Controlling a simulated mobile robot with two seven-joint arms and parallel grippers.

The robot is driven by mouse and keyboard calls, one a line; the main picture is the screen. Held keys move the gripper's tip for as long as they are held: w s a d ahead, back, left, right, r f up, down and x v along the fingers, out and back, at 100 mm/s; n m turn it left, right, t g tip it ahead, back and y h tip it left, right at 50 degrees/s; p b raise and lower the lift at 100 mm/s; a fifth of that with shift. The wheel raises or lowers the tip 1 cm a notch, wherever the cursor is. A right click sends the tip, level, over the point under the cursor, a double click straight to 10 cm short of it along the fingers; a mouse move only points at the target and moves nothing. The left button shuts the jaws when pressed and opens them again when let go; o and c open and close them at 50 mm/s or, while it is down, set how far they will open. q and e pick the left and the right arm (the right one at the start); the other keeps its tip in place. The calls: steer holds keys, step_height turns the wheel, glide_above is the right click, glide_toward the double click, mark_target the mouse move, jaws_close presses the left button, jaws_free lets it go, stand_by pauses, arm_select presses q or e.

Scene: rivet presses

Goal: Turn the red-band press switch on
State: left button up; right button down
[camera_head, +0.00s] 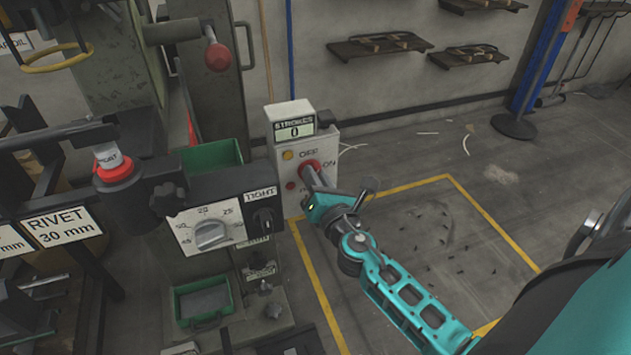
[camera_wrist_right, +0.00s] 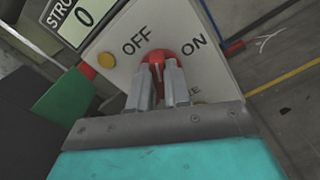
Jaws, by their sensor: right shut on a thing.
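The press switch is a red rotary knob (camera_head: 309,170) on a light grey control box (camera_head: 292,205) labelled OFF and ON, under a STROKES counter (camera_head: 293,129) reading 0. My right gripper (camera_head: 318,182) reaches the box from the right and is shut on the knob. In the right wrist view both metal fingers (camera_wrist_right: 163,80) press on the two sides of the red knob (camera_wrist_right: 157,56), with OFF at its upper left and ON at its upper right. The fingers hide part of the knob, so its exact setting is hard to read. My left gripper is not in view.
Left of the box stands a panel with a white dial (camera_head: 210,233) and a TIGHT label. Green trays (camera_head: 212,155) and a red-ball lever (camera_head: 217,57) are near it. A RIVET 30 mm sign (camera_head: 62,223) is far left. Yellow-lined floor (camera_head: 440,235) at right is open.

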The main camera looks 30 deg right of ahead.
steer(key=m+b, duration=0.1)
steer(key=m, duration=0.5)
steer(key=m+b, duration=0.1)
steer(key=m, duration=0.5)
steer(key=shift+d+f, duration=0.15)
steer(key=shift+f, duration=0.05)
steer(key=shift+m, duration=0.3)
steer(key=c, duration=1.1)
jaws_free()
steer(key=shift+s, duration=0.1)
